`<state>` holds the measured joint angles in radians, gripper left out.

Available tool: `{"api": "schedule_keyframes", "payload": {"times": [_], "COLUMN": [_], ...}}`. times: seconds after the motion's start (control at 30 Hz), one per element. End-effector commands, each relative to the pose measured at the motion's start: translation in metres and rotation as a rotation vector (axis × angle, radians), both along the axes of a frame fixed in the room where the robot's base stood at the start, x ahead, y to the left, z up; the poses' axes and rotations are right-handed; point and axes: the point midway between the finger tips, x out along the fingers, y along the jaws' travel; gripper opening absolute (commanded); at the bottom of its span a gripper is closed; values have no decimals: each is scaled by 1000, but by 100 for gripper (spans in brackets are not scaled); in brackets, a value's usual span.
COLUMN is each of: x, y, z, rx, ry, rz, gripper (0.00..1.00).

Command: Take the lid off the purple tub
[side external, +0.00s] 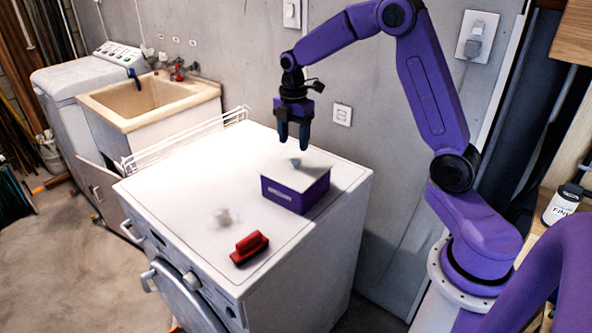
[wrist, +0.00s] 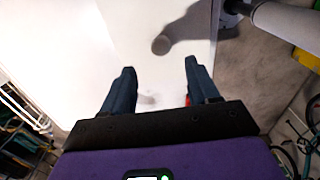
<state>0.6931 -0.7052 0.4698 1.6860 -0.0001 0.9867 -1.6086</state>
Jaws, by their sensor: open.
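The purple tub (side external: 308,199) stands on the white washing machine top, with a pale label on its front. A flat white lid (side external: 316,173) lies on it, with a small grey-blue knob (side external: 295,162) in the middle. My gripper (side external: 294,145) is open and empty, pointing down above the lid, with its fingertips a little higher than the knob. In the wrist view, my two dark fingers (wrist: 160,65) are spread apart, and the round knob (wrist: 160,45) shows just beyond the tips. The lid's edges are hard to make out there.
A red brush (side external: 249,248) lies near the front edge of the washing machine (side external: 190,205), with a grey smudge (side external: 224,218) behind it. A white wire rack (side external: 185,143) runs along the left edge, beside a sink (side external: 150,97). The left part of the top is clear.

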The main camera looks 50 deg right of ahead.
Motion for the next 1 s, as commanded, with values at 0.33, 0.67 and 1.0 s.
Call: {"api": "schedule_keyframes", "payload": {"times": [0.33, 0.67, 1.0], "x": [-3, -3, -3], "y": [-6, -7, -7], "z": [-30, -59, -59], "rx": [0, 1, 0], "ry": [3, -1, -1], "rz": [-1, 0, 0], "gripper": [60, 60, 14]}}
